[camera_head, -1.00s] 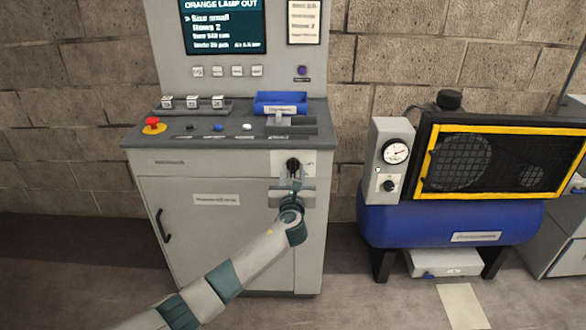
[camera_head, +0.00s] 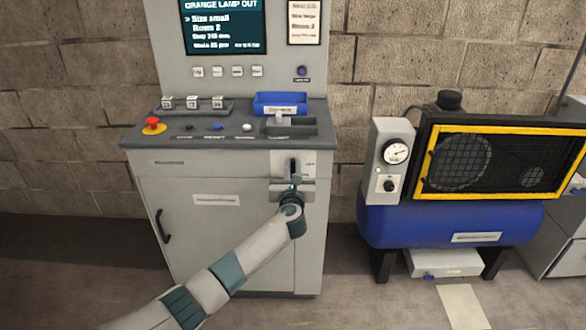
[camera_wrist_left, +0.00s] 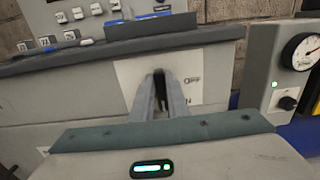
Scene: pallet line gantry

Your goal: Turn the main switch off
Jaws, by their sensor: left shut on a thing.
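The main switch (camera_head: 292,166) is a black rotary handle on a pale plate at the upper right of the grey cabinet's front. My right gripper is not in view.
The console top holds a red emergency button (camera_head: 152,124), small buttons and a blue bin (camera_head: 281,102). A display (camera_head: 222,26) stands above. A blue compressor (camera_head: 452,222) with gauge and yellow-framed guard stands to the right, with a gap between it and the cabinet.

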